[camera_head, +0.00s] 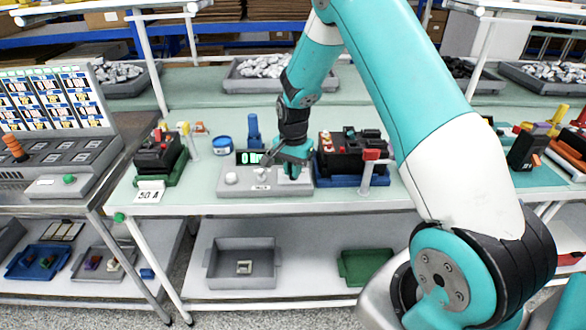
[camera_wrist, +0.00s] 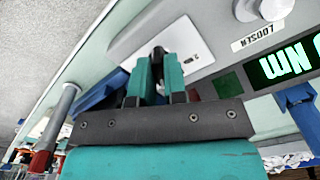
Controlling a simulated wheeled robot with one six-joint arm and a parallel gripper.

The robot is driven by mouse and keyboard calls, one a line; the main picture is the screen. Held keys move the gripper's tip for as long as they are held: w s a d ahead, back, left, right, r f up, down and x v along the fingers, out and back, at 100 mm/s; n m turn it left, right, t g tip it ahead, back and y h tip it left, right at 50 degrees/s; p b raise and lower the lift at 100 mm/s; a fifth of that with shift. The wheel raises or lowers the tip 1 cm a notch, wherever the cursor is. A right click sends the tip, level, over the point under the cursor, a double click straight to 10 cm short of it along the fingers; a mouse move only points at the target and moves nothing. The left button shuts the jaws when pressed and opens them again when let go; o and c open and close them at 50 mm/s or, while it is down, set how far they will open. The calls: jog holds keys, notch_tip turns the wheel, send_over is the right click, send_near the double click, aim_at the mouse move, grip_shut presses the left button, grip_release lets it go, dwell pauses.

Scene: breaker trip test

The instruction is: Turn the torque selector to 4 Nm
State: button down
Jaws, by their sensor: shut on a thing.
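The grey torque unit (camera_head: 268,187) stands on the pale green bench. Its lit green display (camera_head: 249,158) also shows upside down in the wrist view (camera_wrist: 288,64), where "Nm" can be read; the full value cannot. My gripper (camera_head: 291,170) is at the right end of the unit, pointing down. In the wrist view my teal fingers (camera_wrist: 159,72) are shut on a small dark knob, the torque selector (camera_wrist: 158,52), over a pale plate (camera_wrist: 189,45). The fingers hide most of the selector and its scale, so its setting cannot be read.
A black device on a blue base (camera_head: 350,155) stands close to the right, with a red-topped post (camera_head: 370,170) in front. A blue round tin (camera_head: 222,146) and a blue upright piece (camera_head: 254,131) stand behind. A "LOOSEN" label (camera_wrist: 265,37) marks a light knob (camera_wrist: 247,9).

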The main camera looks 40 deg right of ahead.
jog(key=n, duration=0.5)
jog(key=shift+n, duration=0.4)
dwell(0.3)
jog(key=c, duration=1.2)
grip_release()
jog(key=shift+o, duration=0.2)
jog(key=shift+r, duration=0.15)
notch_tip(320, 180, up, 17)
jog(key=b, duration=0.2)
